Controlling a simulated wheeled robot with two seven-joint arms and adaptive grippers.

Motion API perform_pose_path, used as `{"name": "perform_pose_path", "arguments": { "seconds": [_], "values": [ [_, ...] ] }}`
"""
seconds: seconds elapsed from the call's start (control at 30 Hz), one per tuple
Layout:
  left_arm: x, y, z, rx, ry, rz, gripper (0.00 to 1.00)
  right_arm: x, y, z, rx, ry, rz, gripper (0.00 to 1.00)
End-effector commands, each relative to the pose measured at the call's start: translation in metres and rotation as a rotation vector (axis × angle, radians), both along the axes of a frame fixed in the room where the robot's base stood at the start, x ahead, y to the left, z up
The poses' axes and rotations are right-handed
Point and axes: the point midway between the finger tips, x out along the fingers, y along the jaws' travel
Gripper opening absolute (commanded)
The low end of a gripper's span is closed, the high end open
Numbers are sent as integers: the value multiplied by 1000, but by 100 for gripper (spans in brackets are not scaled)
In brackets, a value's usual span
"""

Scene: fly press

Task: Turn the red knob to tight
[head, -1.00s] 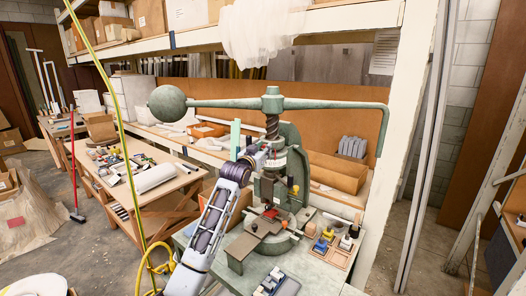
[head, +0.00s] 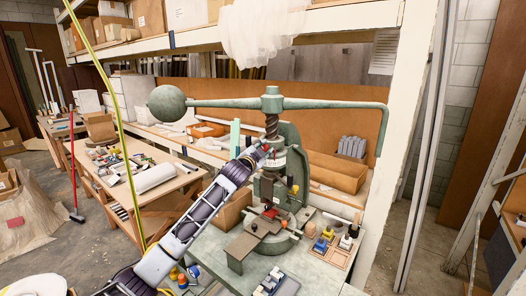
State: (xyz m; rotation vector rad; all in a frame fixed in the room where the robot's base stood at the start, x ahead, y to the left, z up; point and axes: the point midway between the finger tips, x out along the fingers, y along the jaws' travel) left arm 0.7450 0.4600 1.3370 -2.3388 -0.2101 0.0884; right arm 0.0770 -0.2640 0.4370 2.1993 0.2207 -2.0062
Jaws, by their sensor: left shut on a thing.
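The green fly press (head: 290,145) stands on the bench, with a long bar and ball weight across its top. My left gripper (head: 267,152) is at the press's collar, just below the screw (head: 271,126), coming in from the lower left. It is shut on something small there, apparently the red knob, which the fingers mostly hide. I cannot read the knob's setting. My right gripper is not in view.
The ball weight (head: 167,103) and bar hang above my left arm. A flat red piece (head: 269,211) lies on the press bed. A wooden tray (head: 334,251) with small parts is to the right. A yellow hose (head: 103,80) hangs at left.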

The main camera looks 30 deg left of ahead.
Motion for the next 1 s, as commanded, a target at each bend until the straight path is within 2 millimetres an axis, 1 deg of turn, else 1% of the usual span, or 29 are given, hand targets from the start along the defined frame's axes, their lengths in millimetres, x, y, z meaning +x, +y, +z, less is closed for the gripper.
{"name": "perform_pose_path", "arguments": {
  "seconds": [0.1,0.6,0.8,1.0],
  "values": [
    [0,0,-1,112,22,0,3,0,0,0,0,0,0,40],
    [0,-1,-2,563,103,-1,3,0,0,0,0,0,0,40],
    [0,-1,-3,688,126,-1,3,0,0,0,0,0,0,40],
    [0,-2,-4,758,139,-1,3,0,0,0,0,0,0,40]
  ]
}}
